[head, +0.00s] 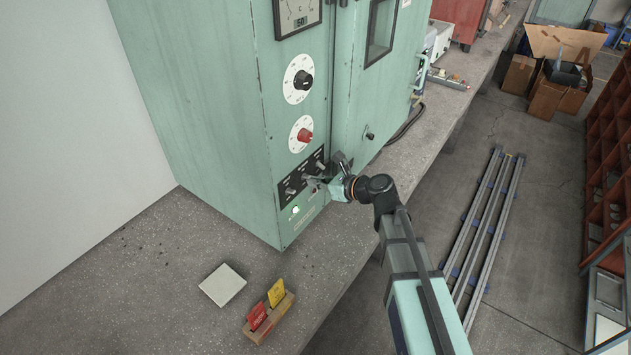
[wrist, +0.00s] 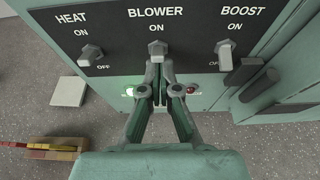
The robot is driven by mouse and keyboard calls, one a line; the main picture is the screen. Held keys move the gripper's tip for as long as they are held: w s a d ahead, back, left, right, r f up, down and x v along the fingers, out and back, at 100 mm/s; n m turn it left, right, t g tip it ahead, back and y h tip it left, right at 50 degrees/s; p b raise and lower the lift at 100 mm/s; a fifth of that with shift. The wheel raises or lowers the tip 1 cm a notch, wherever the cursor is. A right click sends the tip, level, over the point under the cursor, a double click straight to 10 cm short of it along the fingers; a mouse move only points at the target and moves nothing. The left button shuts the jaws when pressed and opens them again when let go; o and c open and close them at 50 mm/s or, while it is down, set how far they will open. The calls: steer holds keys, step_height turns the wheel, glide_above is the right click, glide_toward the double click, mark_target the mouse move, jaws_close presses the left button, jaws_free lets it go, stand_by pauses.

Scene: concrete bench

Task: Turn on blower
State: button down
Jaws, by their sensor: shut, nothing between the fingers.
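The blower switch (wrist: 157,48) is a grey toggle under the word BLOWER on a black panel, between the HEAT toggle (wrist: 92,53) and the BOOST toggle (wrist: 225,54). My gripper (wrist: 158,66) is shut and empty, its fingertips right below the blower toggle. They hide its lower part and the OFF label, so I cannot tell whether they touch it or which way it is set. In the head view my gripper (head: 320,183) is at the front of the switch panel (head: 290,187) on the green oven cabinet (head: 205,110).
A green lamp (wrist: 129,91) glows below the panel. Red (head: 305,135) and black (head: 302,80) dials sit above it. A door handle (wrist: 258,80) is close right of my gripper. A pale square plate (head: 223,285) and a wooden card holder (head: 268,319) lie on the bench.

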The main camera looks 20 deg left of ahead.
steer(key=shift+w+r, duration=0.1)
steer(key=shift+r, duration=0.3)
steer(key=s+d+r+p, duration=0.2)
steer(key=d+r+p, duration=0.3)
steer(key=d, duration=0.2)
steer(key=shift+s+d+r, duration=0.15)
steer(key=shift+r, duration=0.2)
